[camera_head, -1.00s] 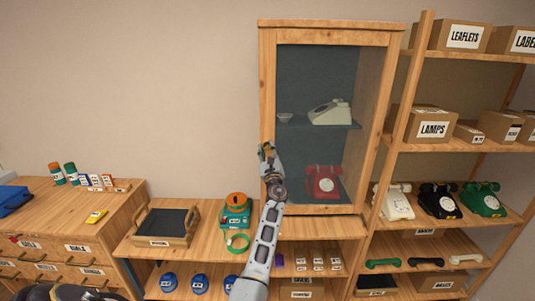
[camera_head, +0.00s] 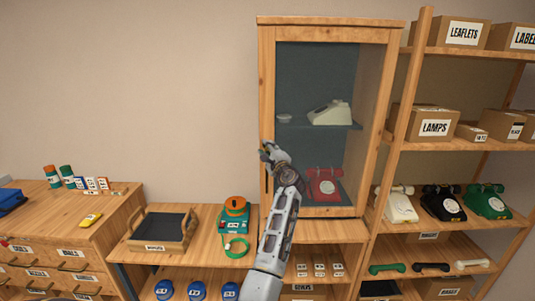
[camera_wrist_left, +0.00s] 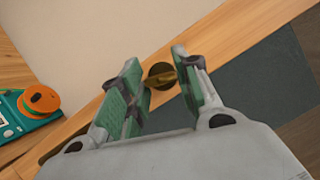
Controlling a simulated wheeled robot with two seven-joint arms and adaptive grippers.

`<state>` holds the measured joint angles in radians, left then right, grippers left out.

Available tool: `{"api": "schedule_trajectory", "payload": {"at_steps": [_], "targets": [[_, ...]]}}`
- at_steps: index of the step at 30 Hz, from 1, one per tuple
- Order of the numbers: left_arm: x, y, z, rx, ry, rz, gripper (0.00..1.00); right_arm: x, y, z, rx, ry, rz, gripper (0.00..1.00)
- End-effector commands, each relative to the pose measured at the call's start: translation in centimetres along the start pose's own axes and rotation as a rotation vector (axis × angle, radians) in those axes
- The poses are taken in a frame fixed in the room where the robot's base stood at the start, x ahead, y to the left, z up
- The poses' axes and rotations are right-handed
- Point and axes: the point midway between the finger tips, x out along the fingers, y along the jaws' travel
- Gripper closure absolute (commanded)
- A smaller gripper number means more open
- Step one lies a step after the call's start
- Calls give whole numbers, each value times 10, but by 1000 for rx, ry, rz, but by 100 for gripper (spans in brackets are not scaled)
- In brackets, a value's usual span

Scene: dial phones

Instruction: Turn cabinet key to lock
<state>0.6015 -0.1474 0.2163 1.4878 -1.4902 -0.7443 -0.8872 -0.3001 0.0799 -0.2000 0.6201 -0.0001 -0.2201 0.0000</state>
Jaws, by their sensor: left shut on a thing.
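The glass-fronted wooden cabinet (camera_head: 267,90) stands on the bench with its door closed. The brass key (camera_wrist_left: 163,79) sits in a dark round lock plate on the door's left frame, in the left wrist view. My left gripper (camera_head: 268,153) is at that frame in the head view, and its green-padded fingers (camera_wrist_left: 158,88) are shut on the key. The gripper is rolled, so the frame runs diagonally in the wrist view. The key is too small to make out in the head view. My right gripper is not in view.
A cream phone (camera_head: 330,113) and a red phone (camera_head: 324,186) stand inside the cabinet. A green device with an orange top (camera_head: 235,215) and a tray (camera_head: 187,243) are on the bench to the left. Open shelves with phones and boxes stand to the right.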

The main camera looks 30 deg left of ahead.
Motion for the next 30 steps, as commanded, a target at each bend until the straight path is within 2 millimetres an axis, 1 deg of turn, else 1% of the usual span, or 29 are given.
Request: {"api": "schedule_trajectory", "payload": {"at_steps": [6, 12, 19, 30], "targets": [[0, 0, 0, -165, -1, 69, 92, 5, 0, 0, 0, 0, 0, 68], [0, 0, 1, -269, -1, 113, 92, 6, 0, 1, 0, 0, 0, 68], [0, 0, 0, -323, -1, 136, 92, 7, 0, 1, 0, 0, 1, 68], [0, 0, 1, -329, -2, 139, 92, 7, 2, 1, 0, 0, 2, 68]]}}
